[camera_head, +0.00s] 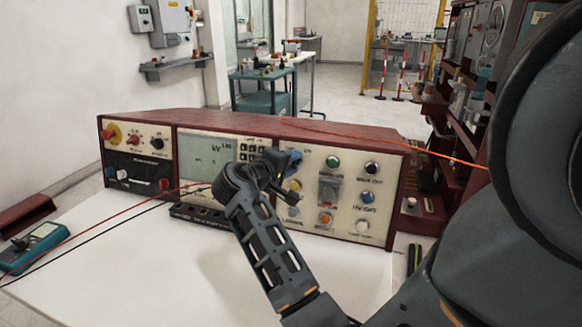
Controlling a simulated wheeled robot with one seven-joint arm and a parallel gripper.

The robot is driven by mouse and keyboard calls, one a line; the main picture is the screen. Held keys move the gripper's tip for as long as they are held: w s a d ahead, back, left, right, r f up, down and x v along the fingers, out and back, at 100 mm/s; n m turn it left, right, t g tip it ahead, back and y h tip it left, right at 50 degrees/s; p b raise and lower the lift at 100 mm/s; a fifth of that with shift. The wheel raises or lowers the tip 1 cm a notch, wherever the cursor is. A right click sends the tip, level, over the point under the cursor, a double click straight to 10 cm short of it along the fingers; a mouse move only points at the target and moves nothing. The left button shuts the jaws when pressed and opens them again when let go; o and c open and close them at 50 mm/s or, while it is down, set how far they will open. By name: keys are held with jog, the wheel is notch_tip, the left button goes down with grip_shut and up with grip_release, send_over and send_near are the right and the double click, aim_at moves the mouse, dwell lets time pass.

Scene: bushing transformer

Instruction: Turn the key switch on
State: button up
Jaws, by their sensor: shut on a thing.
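The red-framed control console (150,120) stands on the white table. Its right-hand panel (338,220) carries several coloured buttons and a central switch. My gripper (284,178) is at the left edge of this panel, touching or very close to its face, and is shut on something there. The dark gripper and wrist cover that spot, so the key switch itself is hidden and its angle cannot be read. A blue part (296,155) shows just above the gripper, and a yellow button (295,184) shows beside it.
Red and black leads run left from the console past a teal multimeter (38,240). Shelving (468,100) stands at right, behind my arm. The white table front (150,270) is mostly clear.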

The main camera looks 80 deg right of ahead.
jog(key=m+y+b, duration=0.1)
jog(key=m, duration=0.4)
jog(key=shift+t, duration=0.4)
jog(key=shift+m+y, duration=0.3)
jog(key=shift+m, duration=0.1)
jog(key=o, duration=1)
jog(key=shift+r, duration=0.1)
jog(key=shift+o, duration=0.2)
jog(key=v, duration=0.7)
jog(key=shift+a+b, duration=0.35)
jog(key=shift+b, duration=0.1)
jog(key=shift+w, duration=0.1)
